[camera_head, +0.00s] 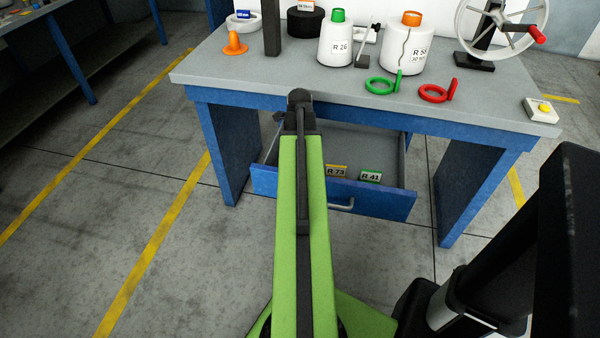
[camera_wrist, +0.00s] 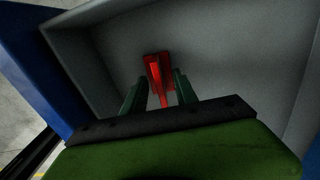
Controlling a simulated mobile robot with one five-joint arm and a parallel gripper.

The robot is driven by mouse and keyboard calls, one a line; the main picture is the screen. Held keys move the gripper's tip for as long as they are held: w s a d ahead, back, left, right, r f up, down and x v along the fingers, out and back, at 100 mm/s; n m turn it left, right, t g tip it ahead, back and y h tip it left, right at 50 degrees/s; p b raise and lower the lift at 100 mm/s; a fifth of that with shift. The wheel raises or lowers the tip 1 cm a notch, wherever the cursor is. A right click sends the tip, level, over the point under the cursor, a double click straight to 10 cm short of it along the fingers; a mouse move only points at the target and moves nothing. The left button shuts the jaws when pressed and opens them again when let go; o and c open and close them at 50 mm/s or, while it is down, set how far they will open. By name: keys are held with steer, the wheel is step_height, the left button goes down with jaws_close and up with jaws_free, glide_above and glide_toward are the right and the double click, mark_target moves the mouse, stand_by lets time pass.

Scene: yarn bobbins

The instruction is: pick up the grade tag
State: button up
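The open drawer (camera_head: 385,200) under the bench holds a yellow-orange-edged tag reading R 73 (camera_head: 337,171) and a green-edged tag reading R 41 (camera_head: 370,176). In the wrist view, a red tag-like piece (camera_wrist: 157,68) with an upright part is on the drawer's grey floor. My gripper (camera_wrist: 160,92) is open, its two green fingers apart on either side of the red piece's near part. Whether they touch it I cannot tell. In the head view my arm hides the gripper and the red piece.
The drawer's grey walls (camera_wrist: 75,65) close in around my gripper. On the bench (camera_head: 270,85) stand an R 26 bobbin (camera_head: 336,45), another large bobbin (camera_head: 402,50), green (camera_head: 382,86) and red (camera_head: 436,94) rings, and a wheel with a red handle (camera_head: 500,22).

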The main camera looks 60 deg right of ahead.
steer(key=shift+r, duration=0.15)
jaws_close()
steer(key=shift+r+p, duration=0.5)
steer(key=shift+p, duration=0.15)
step_height(320, 180, up, 4)
steer(key=p, duration=0.4)
steer(key=s+d+r+p, duration=0.6)
steer(key=s, duration=0.4)
